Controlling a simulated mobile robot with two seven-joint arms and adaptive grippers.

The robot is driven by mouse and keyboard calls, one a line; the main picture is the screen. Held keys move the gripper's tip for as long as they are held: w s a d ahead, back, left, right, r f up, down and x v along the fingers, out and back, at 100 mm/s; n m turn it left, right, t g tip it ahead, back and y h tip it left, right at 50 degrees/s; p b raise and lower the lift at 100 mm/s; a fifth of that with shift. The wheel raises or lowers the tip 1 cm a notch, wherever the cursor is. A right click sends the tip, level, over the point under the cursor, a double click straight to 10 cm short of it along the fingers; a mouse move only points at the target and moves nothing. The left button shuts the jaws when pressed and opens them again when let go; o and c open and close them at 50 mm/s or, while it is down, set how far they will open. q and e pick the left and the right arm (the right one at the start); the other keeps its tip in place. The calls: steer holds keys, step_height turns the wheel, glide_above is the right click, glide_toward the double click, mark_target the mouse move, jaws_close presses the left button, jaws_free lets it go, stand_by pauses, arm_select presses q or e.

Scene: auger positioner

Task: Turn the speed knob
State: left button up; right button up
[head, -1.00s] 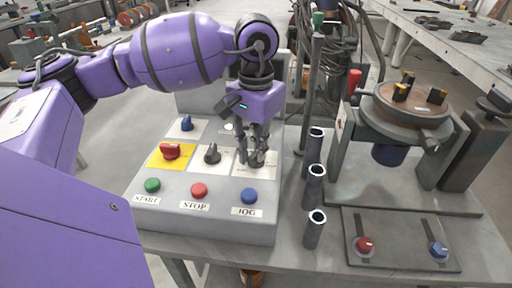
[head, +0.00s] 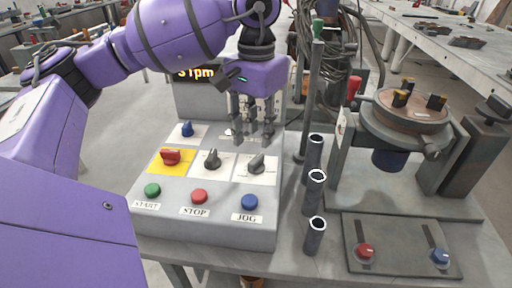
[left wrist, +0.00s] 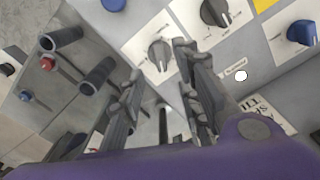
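Two grey pointer knobs are on the white plates of the control box (head: 165,222): a middle one (head: 212,158) and a right one (head: 257,164). I cannot read which is labelled speed. My left gripper (head: 254,141) hangs just above and behind the right knob, fingers apart and empty. In the left wrist view, the right knob (left wrist: 160,54) shows between the open fingertips (left wrist: 158,64), clear of them. The middle knob (left wrist: 214,12) is beyond the right-hand finger. The display (head: 196,73) is partly hidden by my arm. My right gripper is not in view.
A red knob (head: 171,157), a blue knob (head: 187,130) and green, red and blue buttons share the panel. Upright grey tubes (head: 314,236) and a thin post (head: 311,95) stand close right of the box. The positioner with its round table (head: 405,111) is farther right.

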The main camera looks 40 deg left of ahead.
mark_target(256, 158)
arm_select(q)
step_height(256, 158, up, 6)
steer(key=shift+f, duration=0.15)
steer(key=shift+f, duration=0.1)
stand_by(0.5)
